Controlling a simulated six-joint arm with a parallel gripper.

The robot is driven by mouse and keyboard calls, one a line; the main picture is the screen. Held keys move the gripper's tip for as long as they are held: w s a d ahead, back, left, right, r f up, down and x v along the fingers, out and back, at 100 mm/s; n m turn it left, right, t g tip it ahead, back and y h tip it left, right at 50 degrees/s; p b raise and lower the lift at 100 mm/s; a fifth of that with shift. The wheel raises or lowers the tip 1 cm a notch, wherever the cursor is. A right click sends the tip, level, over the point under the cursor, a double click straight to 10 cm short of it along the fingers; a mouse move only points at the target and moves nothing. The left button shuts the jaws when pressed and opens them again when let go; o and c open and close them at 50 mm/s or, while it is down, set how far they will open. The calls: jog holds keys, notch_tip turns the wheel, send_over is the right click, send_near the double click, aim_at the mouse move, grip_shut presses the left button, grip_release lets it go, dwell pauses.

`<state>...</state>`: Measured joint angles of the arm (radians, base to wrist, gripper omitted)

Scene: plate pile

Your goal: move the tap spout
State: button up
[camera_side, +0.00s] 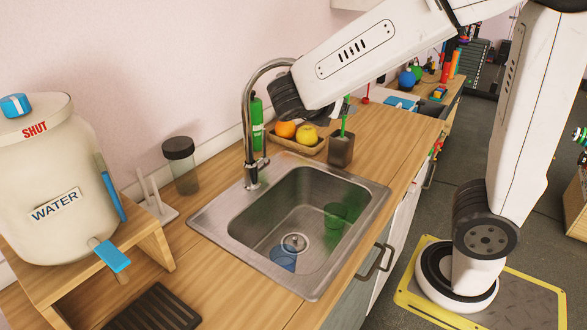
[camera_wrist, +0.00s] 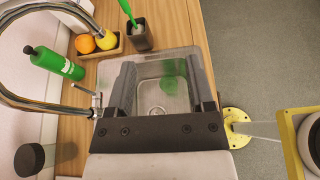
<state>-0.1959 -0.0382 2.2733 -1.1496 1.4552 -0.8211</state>
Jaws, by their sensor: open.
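The chrome tap spout (camera_side: 250,88) arches up from its base behind the sink (camera_side: 222,238) in the side view. In the wrist view the spout (camera_wrist: 18,100) curves along the left side, to the left of my gripper and apart from it. The tap's lower body (camera_wrist: 97,103) stands at the sink's left edge there. My gripper (camera_wrist: 158,75) has its two dark fingers spread, with nothing between them, and the sink shows beyond. In the side view my gripper's fingers are hidden; a dark wrist joint shows beside the spout's bend.
Behind stand a green bottle (camera_side: 257,122), a fruit tray (camera_side: 303,150) and a brush holder (camera_side: 341,150). A water jar (camera_side: 50,170) and a dark-lidded jar (camera_side: 181,165) stand left.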

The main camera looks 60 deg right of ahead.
notch_tip(320, 180, up, 19)
jog(key=w+d+m+t+y, duration=1)
jog(key=w+d+t, duration=0.6)
jog(key=w, duration=0.2)
jog(key=s+d+m+y, duration=0.2)
jog(key=s+m+y, duration=0.1)
jog(key=s+y, duration=0.65)
notch_tip(320, 180, down, 26)
jog(key=shift+w+d+f+t, duration=0.15)
jog(key=shift+t, duration=0.15)
jog(key=shift+w, duration=0.1)
